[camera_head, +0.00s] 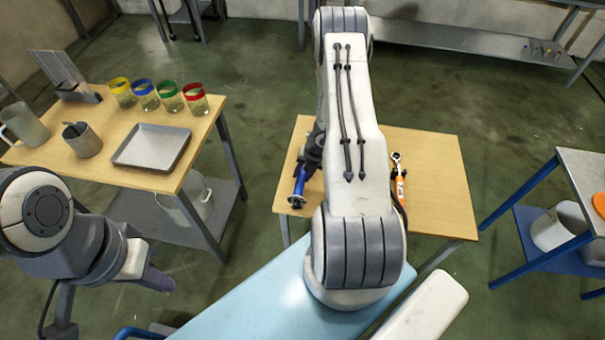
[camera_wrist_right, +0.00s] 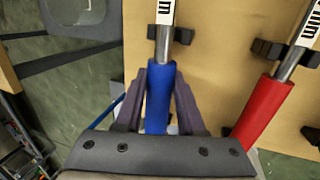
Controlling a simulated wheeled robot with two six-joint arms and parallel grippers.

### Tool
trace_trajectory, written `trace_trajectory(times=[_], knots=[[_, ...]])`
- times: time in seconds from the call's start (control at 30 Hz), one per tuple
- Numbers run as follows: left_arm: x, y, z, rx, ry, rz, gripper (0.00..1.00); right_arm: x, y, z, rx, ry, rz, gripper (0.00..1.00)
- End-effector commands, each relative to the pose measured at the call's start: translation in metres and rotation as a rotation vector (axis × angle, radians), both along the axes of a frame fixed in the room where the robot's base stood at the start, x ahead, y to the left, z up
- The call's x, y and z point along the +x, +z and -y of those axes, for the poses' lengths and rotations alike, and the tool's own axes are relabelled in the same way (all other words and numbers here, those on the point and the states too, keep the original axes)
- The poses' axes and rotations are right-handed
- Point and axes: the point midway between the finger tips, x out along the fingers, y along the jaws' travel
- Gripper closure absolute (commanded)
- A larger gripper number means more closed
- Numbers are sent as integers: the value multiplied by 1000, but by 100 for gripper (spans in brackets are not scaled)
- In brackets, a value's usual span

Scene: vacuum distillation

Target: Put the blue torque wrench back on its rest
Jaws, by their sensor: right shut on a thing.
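The blue torque wrench (camera_wrist_right: 159,88) has a blue handle and a silver shaft with a white marked band. In the right wrist view my right gripper (camera_wrist_right: 160,98) is shut on its handle, one finger on each side. The shaft runs over a black rest (camera_wrist_right: 181,35) on the wooden table; I cannot tell whether it touches it. In the head view the blue handle (camera_head: 300,180) shows at the table's left edge, beside my right gripper (camera_head: 311,155), partly hidden by my arm. My left gripper (camera_head: 150,275) is at lower left, its jaws unclear.
A red-handled wrench (camera_wrist_right: 266,107) lies to the right, with its shaft at another black rest (camera_wrist_right: 270,49). An orange-handled wrench (camera_head: 399,188) lies on the wooden table (camera_head: 440,180). A left table (camera_head: 110,100) holds a tray (camera_head: 152,146), several colour-rimmed beakers and jugs.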

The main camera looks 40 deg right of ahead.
Motion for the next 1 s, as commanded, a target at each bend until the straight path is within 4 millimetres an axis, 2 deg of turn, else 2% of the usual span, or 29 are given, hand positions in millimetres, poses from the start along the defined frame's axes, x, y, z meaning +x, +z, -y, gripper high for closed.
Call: trace_trajectory(times=[0.7,1.0], knots=[[0,-18,0,0,0,0,100,1,-18,1,-1,0,4,100],[0,-18,0,0,0,0,100,1,-19,0,-1,-1,2,100]])
